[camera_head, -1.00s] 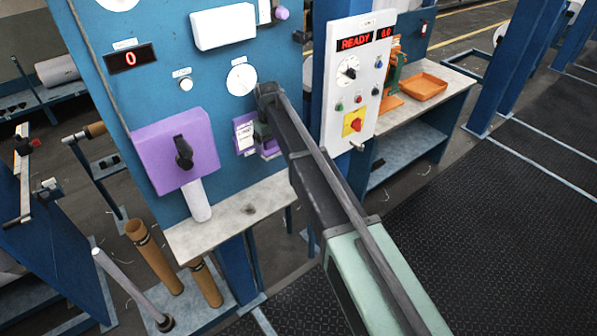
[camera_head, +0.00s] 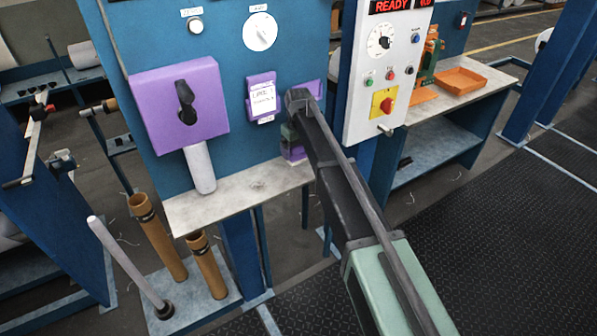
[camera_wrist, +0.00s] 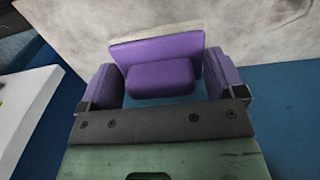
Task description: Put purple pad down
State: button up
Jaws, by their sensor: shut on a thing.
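My gripper (camera_wrist: 163,82) is shut on the purple pad (camera_wrist: 160,78), a block with a flat plate (camera_wrist: 155,48) on its far side. The pad sits between two purple-faced fingers in the wrist view. In the head view a purple part (camera_head: 293,152) shows at the lower end of my arm, just above the right end of the pale shelf (camera_head: 245,193). My arm hides most of the gripper there. I cannot tell whether the pad touches the shelf, whose pale mottled surface (camera_wrist: 270,30) lies beyond it in the wrist view.
A purple box with a black knob (camera_head: 180,108) and a purple label holder (camera_head: 261,98) are on the blue panel. Another purple piece (camera_head: 310,88) is partly behind my arm. The READY control box (camera_head: 385,75) stands close on the right. Brown tubes (camera_head: 158,235) stand below the shelf.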

aim_at(299, 153)
notch_tip(299, 153, down, 4)
jog(key=b, duration=0.4)
jog(key=shift+f+b, duration=0.25)
jog(key=shift+b, duration=0.05)
jog(key=shift+r, duration=0.35)
jog(key=shift+c, duration=0.3)
jog(key=shift+f, duration=0.3)
jog(key=o, duration=0.6)
jog(key=shift+r, duration=0.1)
